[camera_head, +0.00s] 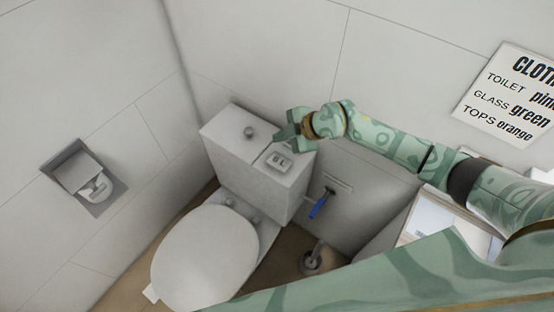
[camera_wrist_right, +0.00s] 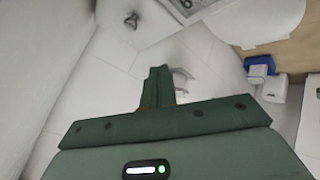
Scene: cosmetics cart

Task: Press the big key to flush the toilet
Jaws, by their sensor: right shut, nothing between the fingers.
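The white toilet (camera_head: 208,262) stands in the corner with its lid down. Its tank (camera_head: 254,181) carries a small flush plate (camera_head: 279,161) on top, with dark markings. The split between the big and small key is too small to make out. The plate also shows cut off at the top edge of the right wrist view (camera_wrist_right: 190,7). My right gripper (camera_head: 279,136) is shut and empty, above the back of the tank lid, a little behind the plate in the head view. Its closed fingers show in the wrist view (camera_wrist_right: 159,86). My left gripper is out of view.
A round knob (camera_head: 249,131) sits on the tank lid left of the plate. A blue-handled item (camera_head: 319,204) hangs right of the tank. A paper holder (camera_head: 86,180) is set in the left wall, and a sign (camera_head: 513,93) hangs at right.

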